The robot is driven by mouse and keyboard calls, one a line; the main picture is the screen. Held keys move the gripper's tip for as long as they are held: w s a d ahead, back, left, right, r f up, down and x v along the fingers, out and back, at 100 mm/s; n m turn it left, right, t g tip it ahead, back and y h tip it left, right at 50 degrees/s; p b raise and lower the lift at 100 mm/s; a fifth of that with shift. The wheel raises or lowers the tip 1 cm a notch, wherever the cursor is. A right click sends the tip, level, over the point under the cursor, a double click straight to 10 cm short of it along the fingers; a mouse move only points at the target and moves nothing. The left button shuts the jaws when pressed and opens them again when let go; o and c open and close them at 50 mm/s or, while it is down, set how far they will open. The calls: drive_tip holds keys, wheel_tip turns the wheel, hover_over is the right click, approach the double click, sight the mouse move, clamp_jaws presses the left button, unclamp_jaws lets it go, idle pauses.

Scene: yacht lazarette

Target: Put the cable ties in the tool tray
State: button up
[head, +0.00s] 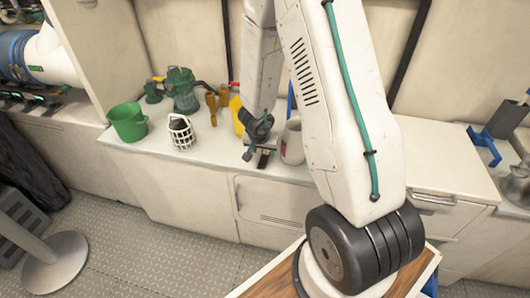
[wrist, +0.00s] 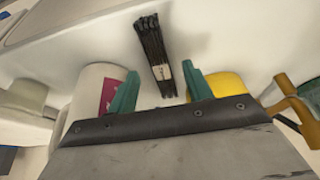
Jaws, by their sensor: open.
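The cable ties (wrist: 152,42) are a black bundle with a pale band, lying on the white counter in the wrist view. My gripper (wrist: 161,88) is open, with one green finger on either side of the bundle's near, banded end. Most of the bundle extends beyond the fingertips, and I cannot tell whether either finger touches it. In the head view my gripper (head: 256,151) is low over the counter, with a dark strip beside it that looks like the cable ties (head: 263,160). I cannot make out the tool tray for certain in either view.

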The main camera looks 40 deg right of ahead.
sight(265, 155)
drive_tip(key=shift+x, duration=1.65)
drive_tip(key=shift+s, duration=0.15)
clamp_jaws()
